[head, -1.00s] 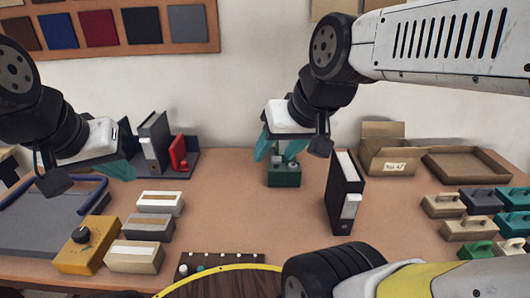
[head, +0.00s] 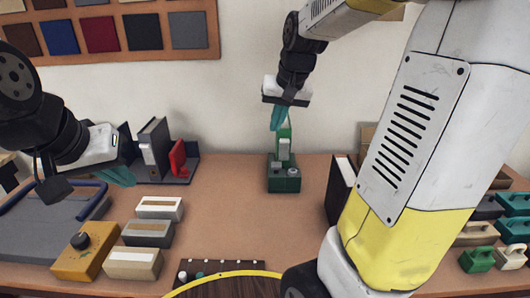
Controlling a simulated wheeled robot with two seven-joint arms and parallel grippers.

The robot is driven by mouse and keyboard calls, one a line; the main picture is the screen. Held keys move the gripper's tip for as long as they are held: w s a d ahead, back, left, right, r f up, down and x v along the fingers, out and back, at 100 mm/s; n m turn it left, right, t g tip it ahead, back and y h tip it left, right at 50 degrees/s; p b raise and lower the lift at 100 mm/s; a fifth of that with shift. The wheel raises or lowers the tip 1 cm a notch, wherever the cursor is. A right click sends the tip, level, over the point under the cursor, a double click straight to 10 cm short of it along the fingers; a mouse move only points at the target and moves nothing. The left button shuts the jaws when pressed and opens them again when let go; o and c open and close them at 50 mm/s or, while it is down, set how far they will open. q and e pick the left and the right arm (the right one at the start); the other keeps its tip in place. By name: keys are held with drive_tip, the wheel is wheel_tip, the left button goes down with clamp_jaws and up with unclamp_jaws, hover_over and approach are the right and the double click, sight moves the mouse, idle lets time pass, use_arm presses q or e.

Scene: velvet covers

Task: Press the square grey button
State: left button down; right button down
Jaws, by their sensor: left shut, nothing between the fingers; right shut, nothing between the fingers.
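A dark green box (head: 284,183) stands on the table near the back wall. A green upright piece (head: 285,134) with a pale grey square-looking face (head: 284,149) rises at its back. A small round pale knob (head: 293,171) sits on its top at the right. My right gripper (head: 277,120), with teal fingers, is shut and empty just above and in front of the upright piece's top; contact cannot be told. My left gripper (head: 118,177) is shut and empty, at the left above the table.
Left of the box are binders (head: 153,148) and a red item (head: 179,157). Boxes (head: 133,263) and a yellow box with a black knob (head: 80,254) lie front left. A dark binder (head: 338,190) stands right, partly behind my arm. The table's middle is clear.

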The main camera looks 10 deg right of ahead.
drive_tip(key=m+g+h, duration=0.1)
drive_tip(key=h, duration=0.1)
hover_over(277, 165)
drive_tip(key=s, duration=0.3)
wheel_tip(277, 165, down, 8)
drive_tip(key=r, duration=0.1)
drive_tip(key=shift+w+a+f, duration=0.2)
drive_tip(key=shift+w+a, duration=0.05)
drive_tip(key=shift+a, duration=0.15)
drive_tip(key=x, duration=0.8)
drive_tip(key=s+x, duration=0.1)
drive_tip(key=x, duration=0.4)
drive_tip(key=shift+a+f, duration=0.1)
drive_tip(key=shift+f, duration=0.55)
drive_tip(key=shift+s+f, duration=0.15)
drive_tip(key=shift+f, duration=1.2)
